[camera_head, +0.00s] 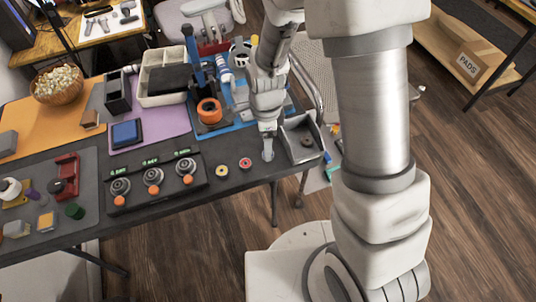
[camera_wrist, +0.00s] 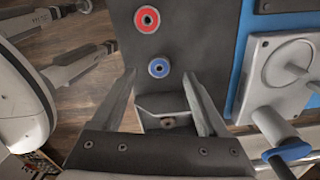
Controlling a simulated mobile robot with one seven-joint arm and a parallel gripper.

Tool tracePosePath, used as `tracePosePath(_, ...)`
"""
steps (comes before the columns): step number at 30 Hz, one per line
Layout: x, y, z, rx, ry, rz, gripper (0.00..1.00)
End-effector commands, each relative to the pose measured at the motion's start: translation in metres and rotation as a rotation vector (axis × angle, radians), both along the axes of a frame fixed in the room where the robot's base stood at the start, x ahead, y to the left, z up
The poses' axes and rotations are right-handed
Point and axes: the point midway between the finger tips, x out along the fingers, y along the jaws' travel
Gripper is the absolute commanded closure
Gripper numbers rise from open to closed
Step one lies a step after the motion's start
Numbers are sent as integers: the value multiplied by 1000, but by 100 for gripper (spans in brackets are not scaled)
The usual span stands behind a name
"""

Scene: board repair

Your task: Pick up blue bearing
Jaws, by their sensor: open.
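The blue bearing (camera_wrist: 158,67) is a small ring with a light metal centre, lying flat on the dark table top in the wrist view. My gripper (camera_wrist: 159,74) is open, with its two fingertips apart on either side of the bearing in that picture; how high they are above it I cannot tell. No object shows held between the fingers. In the head view my gripper (camera_head: 268,153) points down near the table's right end, and the blue bearing is not clearly visible there.
A red bearing (camera_wrist: 147,19) lies close by; it also shows in the head view (camera_head: 245,163), beside a yellow one (camera_head: 222,170). A grey open bin (camera_head: 293,126) with a dark bearing (camera_head: 307,141) stands just right of my gripper. The table edge is near.

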Motion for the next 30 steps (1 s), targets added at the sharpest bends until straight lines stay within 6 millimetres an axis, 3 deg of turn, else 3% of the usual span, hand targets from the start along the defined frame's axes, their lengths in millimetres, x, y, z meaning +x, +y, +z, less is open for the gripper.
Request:
tracePosePath(6, -1, -5, -34, 0, 3, 0, 24)
tracePosePath(16, 0, -5, -40, 0, 0, 0, 24)
tracePosePath(27, 0, -5, -40, 0, 1, 0, 89)
tracePosePath(29, 0, -5, -40, 0, 1, 0, 100)
tracePosePath(30, 0, -5, -40, 0, 1, 0, 100)
